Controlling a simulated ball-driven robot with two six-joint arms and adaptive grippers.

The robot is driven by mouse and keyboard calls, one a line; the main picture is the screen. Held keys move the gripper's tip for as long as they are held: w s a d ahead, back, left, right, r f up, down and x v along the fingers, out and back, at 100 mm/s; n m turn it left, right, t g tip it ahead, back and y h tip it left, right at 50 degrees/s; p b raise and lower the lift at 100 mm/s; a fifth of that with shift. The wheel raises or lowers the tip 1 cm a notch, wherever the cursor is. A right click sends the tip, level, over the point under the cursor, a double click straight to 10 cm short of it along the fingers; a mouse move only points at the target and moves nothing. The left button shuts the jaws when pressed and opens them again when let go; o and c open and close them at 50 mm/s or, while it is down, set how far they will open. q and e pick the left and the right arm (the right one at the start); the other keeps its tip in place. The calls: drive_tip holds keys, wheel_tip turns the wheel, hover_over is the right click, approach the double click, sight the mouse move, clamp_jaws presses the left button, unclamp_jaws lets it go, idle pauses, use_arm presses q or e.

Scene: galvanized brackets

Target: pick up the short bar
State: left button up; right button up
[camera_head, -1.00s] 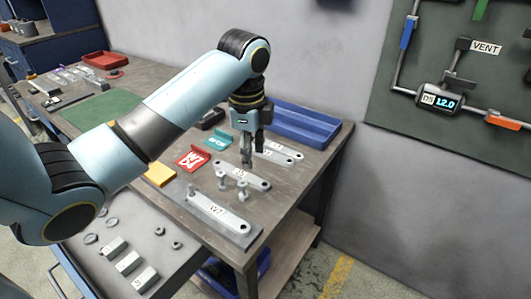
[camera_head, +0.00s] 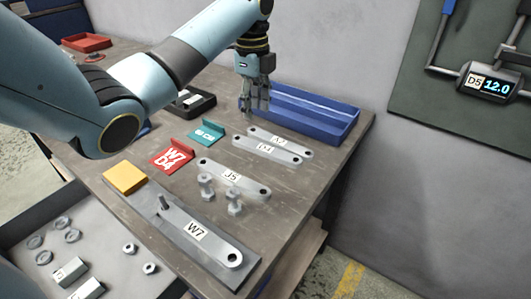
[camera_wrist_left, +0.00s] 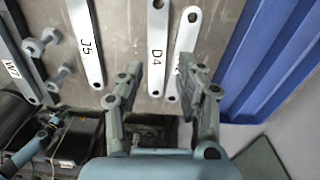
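Several flat grey bars with end holes lie on the table. Three lie close together: one marked J5 (camera_head: 233,178), one marked D4 (camera_head: 266,150) and a rearmost one (camera_head: 280,141) with an unclear label. A larger bar marked W7 (camera_head: 205,238) lies on a dark plate. I cannot tell for sure which is the short bar. My left gripper (camera_head: 254,106) hangs above the table, in front of the blue tray. In the left wrist view the gripper (camera_wrist_left: 176,75) is open and empty, with the D4 bar (camera_wrist_left: 157,45) and rearmost bar (camera_wrist_left: 186,45) beyond its fingertips. My right gripper is out of view.
A blue tray (camera_head: 322,128) stands along the back edge. Red (camera_head: 172,157) and teal (camera_head: 206,134) label stands and a yellow block (camera_head: 125,178) lie left. A lower grey tray (camera_head: 90,240) holds nuts and blocks.

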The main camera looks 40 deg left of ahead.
sight(254, 144)
use_arm(q)
wheel_tip(254, 144, down, 4)
drive_tip(key=shift+s+d, duration=0.15)
drive_tip(key=shift+s+f, duration=0.15)
drive_tip(key=shift+f, duration=2.95)
drive_tip(key=shift+a, duration=0.2)
clamp_jaws()
